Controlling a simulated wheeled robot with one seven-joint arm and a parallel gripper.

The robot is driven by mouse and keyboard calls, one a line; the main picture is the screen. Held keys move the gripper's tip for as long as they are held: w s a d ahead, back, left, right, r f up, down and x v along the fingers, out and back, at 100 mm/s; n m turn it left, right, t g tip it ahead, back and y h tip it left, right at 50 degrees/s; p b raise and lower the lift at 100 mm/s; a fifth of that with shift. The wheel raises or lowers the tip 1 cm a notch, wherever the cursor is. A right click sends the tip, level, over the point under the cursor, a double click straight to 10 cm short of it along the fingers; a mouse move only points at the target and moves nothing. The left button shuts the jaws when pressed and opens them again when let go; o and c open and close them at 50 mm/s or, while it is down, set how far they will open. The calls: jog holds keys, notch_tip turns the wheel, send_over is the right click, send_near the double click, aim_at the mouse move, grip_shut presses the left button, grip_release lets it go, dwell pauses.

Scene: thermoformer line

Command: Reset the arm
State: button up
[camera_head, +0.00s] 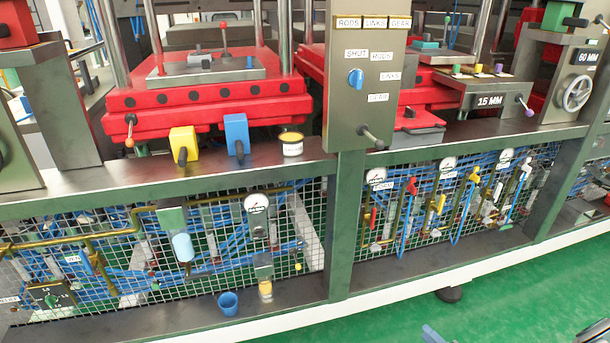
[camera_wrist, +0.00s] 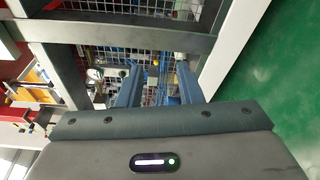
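My gripper (camera_wrist: 156,78) shows in the wrist view with its two blue-grey fingers apart. Nothing is visible held between them. The fingers point toward the wire mesh (camera_wrist: 150,66) and green-grey frame (camera_wrist: 190,40) of the machine; I cannot tell the distance. In the head view only small blue-grey parts, perhaps of my arm, show at the lower right edge, so the gripper's place there cannot be told.
The head view shows the machine's control box (camera_head: 365,80) with a blue knob, a yellow block (camera_head: 184,146), a blue block (camera_head: 237,135), a small tin (camera_head: 291,144) on the ledge, and a blue cup (camera_head: 228,303) on the lower shelf.

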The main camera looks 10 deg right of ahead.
jog(key=w+a+r+n+g+y+p, duration=0.1)
jog(key=a+r+n+g+p, duration=0.2)
jog(key=a+r+n+g, duration=0.45)
jog(key=w+a+r+n+g+y+p, duration=0.15)
jog(key=a+r+n+p, duration=0.3)
jog(key=r+n, duration=0.7)
jog(key=a+r+n+g+y+p, duration=0.2)
jog(key=a+r+n+g, duration=0.45)
jog(key=r, duration=0.45)
jog(key=s+a+r+n+h+p, duration=0.3)
jog(key=r+n, duration=0.4)
jog(key=r, duration=0.1)
jog(key=s+a+r+n+t+h+p, duration=0.1)
jog(key=s+a+r+n+h+p, duration=0.2)
jog(key=r+n, duration=0.5)
jog(key=s+a+r+n+h+p, duration=0.4)
jog(key=r+n, duration=0.3)
jog(key=r, duration=0.3)
jog(key=shift+s+a+r+t+p, duration=0.15)
jog(key=shift+s+a+t+p, duration=0.25)
jog(key=shift+p, duration=0.1)
jog(key=shift+n, duration=0.25)
